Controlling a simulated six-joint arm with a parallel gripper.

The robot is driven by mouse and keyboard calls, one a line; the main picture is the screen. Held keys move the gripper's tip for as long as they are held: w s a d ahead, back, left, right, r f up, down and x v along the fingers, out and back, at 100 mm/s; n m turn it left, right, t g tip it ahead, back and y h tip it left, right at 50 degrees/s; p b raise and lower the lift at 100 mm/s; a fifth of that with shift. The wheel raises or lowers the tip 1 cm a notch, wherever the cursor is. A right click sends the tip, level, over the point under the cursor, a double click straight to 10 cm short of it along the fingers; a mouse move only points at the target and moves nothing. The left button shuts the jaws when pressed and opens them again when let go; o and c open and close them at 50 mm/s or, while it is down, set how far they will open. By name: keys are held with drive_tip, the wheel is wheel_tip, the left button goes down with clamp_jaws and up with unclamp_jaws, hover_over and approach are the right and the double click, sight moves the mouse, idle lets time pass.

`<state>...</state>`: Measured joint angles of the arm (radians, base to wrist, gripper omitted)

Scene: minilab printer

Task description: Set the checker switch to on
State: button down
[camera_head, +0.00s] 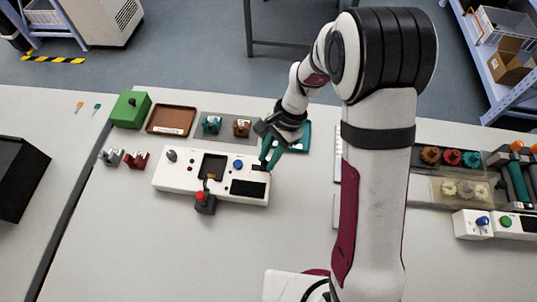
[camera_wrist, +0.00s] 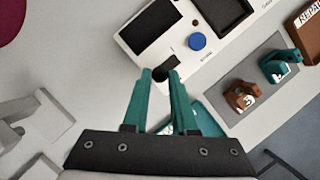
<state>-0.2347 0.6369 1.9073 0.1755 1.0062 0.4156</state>
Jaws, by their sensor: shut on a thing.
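The checker is a white box (camera_head: 222,192) with a blue button, a dark screen and a recessed tray; part of it shows in the wrist view (camera_wrist: 182,21). My gripper (camera_head: 266,163) is over its right end, beside the dark screen. In the wrist view, the teal fingertips of my gripper (camera_wrist: 162,74) are close together around a small dark switch (camera_wrist: 163,72) near the box's edge. They are shut on it. The fingers hide part of the switch, so I cannot tell its position.
A blue button (camera_wrist: 197,41) is close to the fingertips. Behind the checker are a green box (camera_head: 130,109), a brown tray (camera_head: 171,120), and teal and brown parts (camera_head: 241,128) on a grey mat. A black device with a red top (camera_head: 204,203) stands at the checker's front.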

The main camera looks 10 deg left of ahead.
drive_tip(key=shift+a, duration=0.1)
idle(0.8)
drive_tip(key=shift+a, duration=1.3)
drive_tip(key=c, duration=0.7)
unclamp_jaws()
drive_tip(key=v, duration=1.5)
drive_tip(key=shift+d+r, duration=0.15)
drive_tip(key=shift+r, duration=0.25)
drive_tip(key=shift+w, duration=0.1)
